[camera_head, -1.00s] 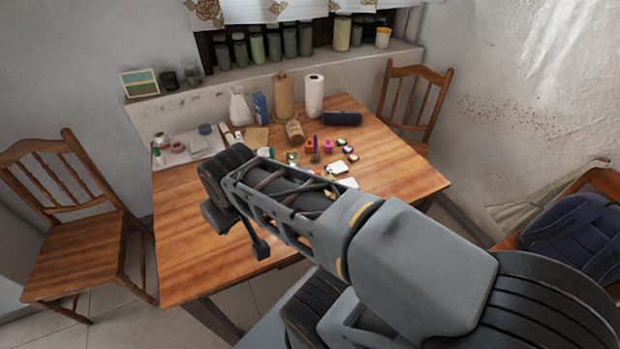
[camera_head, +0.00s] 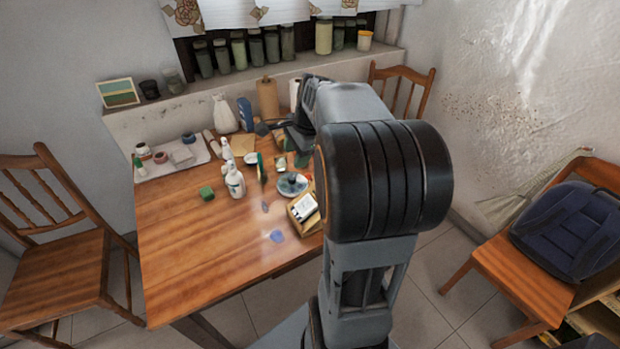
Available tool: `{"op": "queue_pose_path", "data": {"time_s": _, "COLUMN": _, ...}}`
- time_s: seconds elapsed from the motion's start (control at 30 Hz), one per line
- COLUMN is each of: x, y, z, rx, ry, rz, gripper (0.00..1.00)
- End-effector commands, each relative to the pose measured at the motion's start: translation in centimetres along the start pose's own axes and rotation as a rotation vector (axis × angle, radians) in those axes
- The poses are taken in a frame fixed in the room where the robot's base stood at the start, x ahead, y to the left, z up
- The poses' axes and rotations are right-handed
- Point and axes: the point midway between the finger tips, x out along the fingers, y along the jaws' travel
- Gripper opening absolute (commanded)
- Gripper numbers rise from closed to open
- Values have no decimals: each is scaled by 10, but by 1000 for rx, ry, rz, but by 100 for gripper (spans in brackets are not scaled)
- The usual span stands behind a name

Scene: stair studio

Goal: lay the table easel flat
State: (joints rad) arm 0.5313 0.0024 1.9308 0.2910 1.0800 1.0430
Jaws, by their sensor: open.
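I cannot clearly make out a table easel; my arm hides the right part of the wooden table (camera_head: 185,255). A small wooden-framed item (camera_head: 304,208) with a pale, dark-edged face sits at the table's near edge, partly behind my arm; I cannot tell whether it is the easel. My gripper (camera_head: 278,132) is over the back of the table, near the blue bottle, with its dark fingers partly in view. It is open, and I see nothing held in it.
A white bottle (camera_head: 235,180), a green block (camera_head: 207,193) and a round palette (camera_head: 292,185) stand mid-table. A tray (camera_head: 172,158) with jars is at the back left. The table's front left is clear. Chairs (camera_head: 60,245) stand around, one holding a blue backpack (camera_head: 570,230).

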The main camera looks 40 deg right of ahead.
Motion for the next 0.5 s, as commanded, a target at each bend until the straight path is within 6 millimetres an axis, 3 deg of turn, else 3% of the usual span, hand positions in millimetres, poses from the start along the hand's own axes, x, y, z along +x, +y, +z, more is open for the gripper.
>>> {"op": "queue_pose_path", "data": {"time_s": 0.03, "x": 9, "y": -6, "z": -27, "rx": 164, "ry": -18, "rz": 0, "gripper": 47}}
{"op": "queue_pose_path", "data": {"time_s": 0.2, "x": 20, "y": -19, "z": -88, "rx": 588, "ry": -76, "rz": -6, "gripper": 47}}
{"op": "queue_pose_path", "data": {"time_s": 0.33, "x": 26, "y": -22, "z": -112, "rx": 751, "ry": -101, "rz": -7, "gripper": 47}}
{"op": "queue_pose_path", "data": {"time_s": 0.5, "x": 46, "y": -23, "z": -117, "rx": 809, "ry": -111, "rz": -4, "gripper": 47}}
